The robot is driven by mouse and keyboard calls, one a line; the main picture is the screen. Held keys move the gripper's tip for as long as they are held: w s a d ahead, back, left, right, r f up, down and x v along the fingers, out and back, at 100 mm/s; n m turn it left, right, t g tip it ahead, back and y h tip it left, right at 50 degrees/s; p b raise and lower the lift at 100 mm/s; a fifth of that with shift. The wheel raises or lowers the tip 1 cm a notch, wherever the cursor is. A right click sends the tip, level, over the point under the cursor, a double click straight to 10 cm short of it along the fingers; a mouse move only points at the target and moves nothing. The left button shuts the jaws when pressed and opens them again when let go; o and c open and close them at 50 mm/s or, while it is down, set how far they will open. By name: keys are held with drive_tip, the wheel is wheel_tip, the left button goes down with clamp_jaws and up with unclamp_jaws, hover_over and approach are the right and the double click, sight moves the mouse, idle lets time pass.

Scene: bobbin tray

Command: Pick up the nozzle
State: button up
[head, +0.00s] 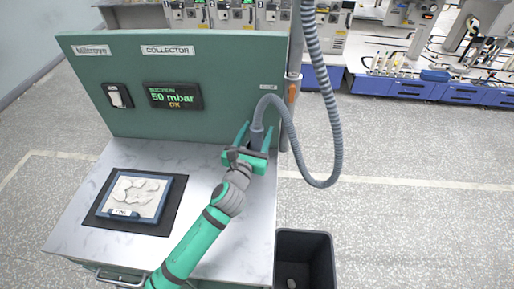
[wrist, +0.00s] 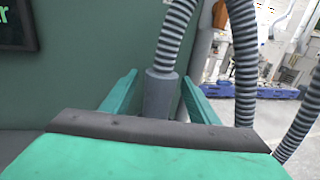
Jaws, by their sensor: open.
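The nozzle (head: 257,137) is a grey fitting at the end of a ribbed grey hose (head: 289,112), in front of the green panel near its right side. In the wrist view the nozzle (wrist: 160,95) stands nearly upright between my two green fingers, with gaps on both sides. My gripper (head: 254,143) is open around the nozzle; it also shows in the wrist view (wrist: 158,97). The nozzle's lower end is hidden behind my gripper's body.
A blue-framed tray (head: 101,207) with pale pieces lies on a black mat (head: 170,222) on the worktop's left. The hose loops down at the right past a post (head: 295,50). A black bin (head: 318,238) stands beside the worktop. The panel's display (head: 173,96) reads 50 mbar, OK.

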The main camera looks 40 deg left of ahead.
clamp_jaws()
drive_tip(key=shift+r, duration=0.1)
